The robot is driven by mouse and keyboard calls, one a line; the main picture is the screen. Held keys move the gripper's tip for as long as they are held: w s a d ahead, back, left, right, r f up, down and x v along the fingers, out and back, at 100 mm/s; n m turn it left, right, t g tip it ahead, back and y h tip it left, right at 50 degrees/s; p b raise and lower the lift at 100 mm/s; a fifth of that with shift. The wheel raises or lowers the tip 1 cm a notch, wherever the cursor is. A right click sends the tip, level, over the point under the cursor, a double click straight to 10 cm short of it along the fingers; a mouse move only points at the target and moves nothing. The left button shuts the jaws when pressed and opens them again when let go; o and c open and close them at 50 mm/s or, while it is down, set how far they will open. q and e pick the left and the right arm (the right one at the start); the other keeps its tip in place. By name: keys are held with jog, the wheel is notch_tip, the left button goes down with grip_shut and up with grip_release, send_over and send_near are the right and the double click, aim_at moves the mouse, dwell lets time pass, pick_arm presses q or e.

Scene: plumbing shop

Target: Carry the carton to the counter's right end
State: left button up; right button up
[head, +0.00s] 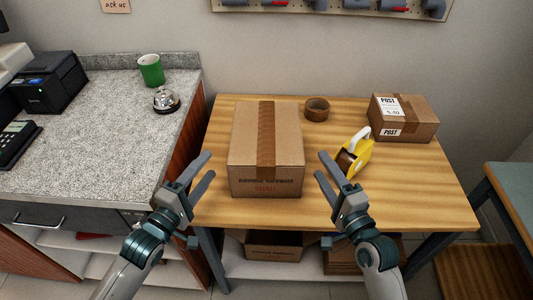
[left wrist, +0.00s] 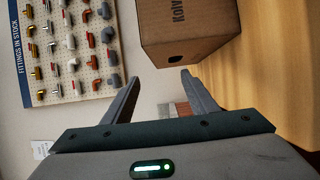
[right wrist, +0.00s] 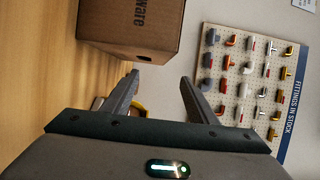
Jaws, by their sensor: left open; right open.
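A closed brown carton (head: 252,150) with a tape strip along its top stands upright on the wooden table (head: 420,190), left of the table's middle. My left gripper (head: 200,172) is open just left of the carton's near left corner, apart from it. My right gripper (head: 325,170) is open just right of the near right corner, also apart. In the left wrist view the carton (left wrist: 188,30) is beyond the open fingers (left wrist: 160,85), with a dark hand hole in its side. In the right wrist view the carton (right wrist: 130,25) with its hand hole is beyond the open fingers (right wrist: 160,85).
A yellow tape dispenser (head: 357,152), a brown tape roll (head: 317,108) and a smaller parcel with POST labels (head: 418,126) are on the table right of the carton. The stone counter (head: 100,150) at left holds a bell (head: 166,101), a green mug (head: 151,70) and a black printer (head: 48,82).

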aim_at(233, 134)
pick_arm(q)
jog(key=x, duration=1.4)
jog(key=shift+w+d, duration=0.2)
jog(key=shift+w, duration=0.15)
pick_arm(e)
jog(key=x, duration=1.4)
jog(key=shift+w+a, duration=0.15)
jog(key=shift+w, duration=0.25)
pick_arm(q)
jog(key=c, duration=1.3)
pick_arm(e)
jog(key=c, duration=1.3)
pick_arm(q)
jog(key=shift+o, duration=0.2)
pick_arm(e)
jog(key=shift+o, duration=0.2)
